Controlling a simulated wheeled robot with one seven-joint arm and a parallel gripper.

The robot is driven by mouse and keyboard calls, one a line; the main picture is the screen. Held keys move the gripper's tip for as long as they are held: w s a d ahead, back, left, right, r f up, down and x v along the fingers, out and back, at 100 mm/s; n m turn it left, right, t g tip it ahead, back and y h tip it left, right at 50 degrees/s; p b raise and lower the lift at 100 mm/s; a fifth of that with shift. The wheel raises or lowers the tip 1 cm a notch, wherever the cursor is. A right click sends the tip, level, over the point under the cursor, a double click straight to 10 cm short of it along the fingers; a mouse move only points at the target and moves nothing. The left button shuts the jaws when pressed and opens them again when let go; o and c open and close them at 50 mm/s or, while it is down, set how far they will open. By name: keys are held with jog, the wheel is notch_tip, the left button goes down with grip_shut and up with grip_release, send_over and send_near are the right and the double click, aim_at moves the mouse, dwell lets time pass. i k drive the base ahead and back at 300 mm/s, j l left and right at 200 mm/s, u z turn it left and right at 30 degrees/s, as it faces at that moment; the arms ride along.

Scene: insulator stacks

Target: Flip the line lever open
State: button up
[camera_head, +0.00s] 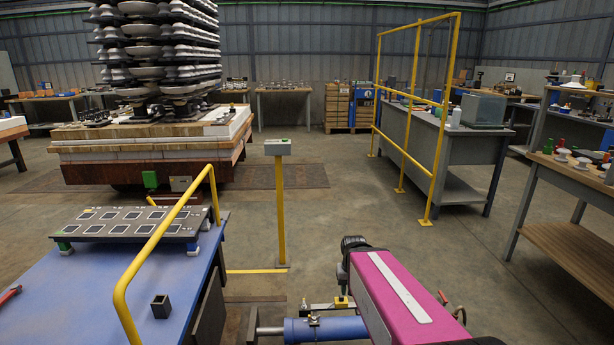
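No lever can be made out with certainty. A small brass-coloured fitting with a yellow part (341,302) sits above the blue cylinder (325,329) at the bottom centre. It may be a valve with its lever, but it is too small to tell whether it is open or shut. The cylinder has a metal rod at its left end, and its right end is hidden behind a magenta body (400,298) with a white strip. I cannot make out my gripper's fingers anywhere in the view.
A blue-topped table (110,310) with a slotted panel (135,223) and a yellow rail (165,230) fills the lower left. A grey box (278,147) stands on a yellow post. A loaded car (150,160) stands behind. Yellow guard rails (440,130) and benches line the right. Centre-right floor is clear.

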aim_at(445, 301)
jog(key=l, duration=1)
jog(key=k+l, duration=0.1)
jog(key=l, duration=0.9)
